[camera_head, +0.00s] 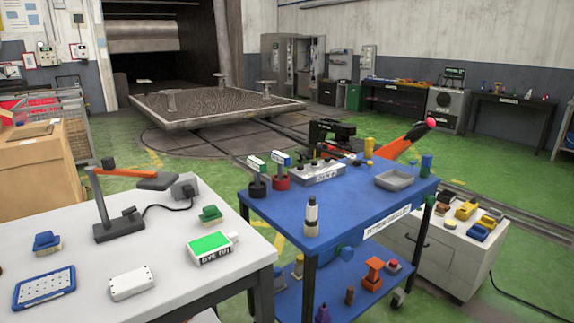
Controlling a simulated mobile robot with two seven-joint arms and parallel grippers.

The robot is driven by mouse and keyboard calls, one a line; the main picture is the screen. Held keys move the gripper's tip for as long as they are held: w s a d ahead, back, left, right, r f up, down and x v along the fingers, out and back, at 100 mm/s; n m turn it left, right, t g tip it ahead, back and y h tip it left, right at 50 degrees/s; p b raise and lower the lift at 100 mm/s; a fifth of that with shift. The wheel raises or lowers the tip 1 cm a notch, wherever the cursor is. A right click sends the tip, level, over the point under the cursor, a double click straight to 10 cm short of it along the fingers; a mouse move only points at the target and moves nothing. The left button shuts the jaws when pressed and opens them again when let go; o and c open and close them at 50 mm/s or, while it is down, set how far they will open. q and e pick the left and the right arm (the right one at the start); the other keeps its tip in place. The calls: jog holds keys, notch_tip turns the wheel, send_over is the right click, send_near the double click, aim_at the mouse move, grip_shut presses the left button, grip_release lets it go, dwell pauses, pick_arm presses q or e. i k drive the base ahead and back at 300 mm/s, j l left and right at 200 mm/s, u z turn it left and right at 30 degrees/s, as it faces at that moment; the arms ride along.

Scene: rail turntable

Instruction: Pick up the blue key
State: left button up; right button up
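No object is clearly recognisable as a blue key at this size. On the blue trolley (345,212) stands an upright piece with a blue and white top (282,160) on a red round base. Either may be a key, but I cannot tell. Neither of my grippers is in view.
A pale grey box (317,172), a grey tray (394,180) and a black and white bottle-like piece (312,215) are on the trolley. A white table (160,260) with a lamp (118,228) stands left. A white cabinet (450,255) is right. Green floor lies beyond.

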aim_at(282, 159)
jog(key=i+l, duration=0.15)
jog(key=l, duration=0.25)
jog(key=i+l+u, duration=0.1)
jog(key=l, duration=0.25)
jog(key=i+l, duration=0.15)
jog(key=l, duration=0.25)
jog(key=i+l+u, duration=0.1)
jog(key=l, duration=0.3)
jog(key=i+l, duration=0.1)
jog(key=l, duration=0.25)
jog(key=i+l+u, duration=0.1)
jog(key=l, duration=0.3)
